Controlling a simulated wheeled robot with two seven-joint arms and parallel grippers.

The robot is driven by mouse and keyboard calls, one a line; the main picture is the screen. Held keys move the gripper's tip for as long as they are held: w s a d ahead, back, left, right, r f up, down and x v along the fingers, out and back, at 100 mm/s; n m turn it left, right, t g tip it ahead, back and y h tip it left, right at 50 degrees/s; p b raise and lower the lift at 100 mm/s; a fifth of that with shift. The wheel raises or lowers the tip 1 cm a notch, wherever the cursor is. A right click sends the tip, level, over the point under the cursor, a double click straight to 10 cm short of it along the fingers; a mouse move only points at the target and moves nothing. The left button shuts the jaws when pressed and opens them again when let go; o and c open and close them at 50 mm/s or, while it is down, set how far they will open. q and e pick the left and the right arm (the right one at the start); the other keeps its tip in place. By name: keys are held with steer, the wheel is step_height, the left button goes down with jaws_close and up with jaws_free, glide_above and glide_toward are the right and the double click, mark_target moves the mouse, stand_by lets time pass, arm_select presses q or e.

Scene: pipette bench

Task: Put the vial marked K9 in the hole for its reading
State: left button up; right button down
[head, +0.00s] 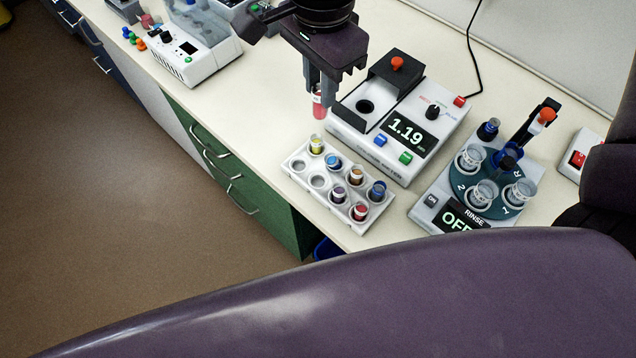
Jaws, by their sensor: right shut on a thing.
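My right gripper (321,88) points down and is shut on a vial (318,107) with red-pink contents and a pale upper part. It holds the vial above the bench, left of the meter. No K9 mark is readable on it. The white meter (342,120) has a dark round hole (365,106) and a display (407,131) reading 1.19. A white rack (292,164) stands in front of the meter. It holds several vials with yellow, blue, orange, purple and red contents; two holes (298,166) (319,181) at its left look empty. My left gripper is not in view.
A rinse station (430,208) with a teal round carrier and several cups stands right of the meter, its display reading OFF. A white device (203,58) stands at the back left. Bare bench lies between that device and the rack. A black cable runs behind the meter.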

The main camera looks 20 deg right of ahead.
steer(key=shift+s+a+f+n, duration=0.2)
steer(key=shift+s+a+n, duration=0.05)
steer(key=shift+s+n, duration=0.35)
step_height(320, 180, down, 20)
steer(key=shift+s+a+r, duration=0.15)
steer(key=shift+r, duration=0.1)
steer(key=shift+f, duration=0.25)
steer(key=shift+f+b, duration=0.35)
steer(key=shift+f, duration=0.05)
steer(key=c, duration=1.3)
jaws_free()
steer(key=shift+r, duration=0.1)
steer(key=shift+o, duration=0.2)
steer(key=shift+r, duration=0.15)
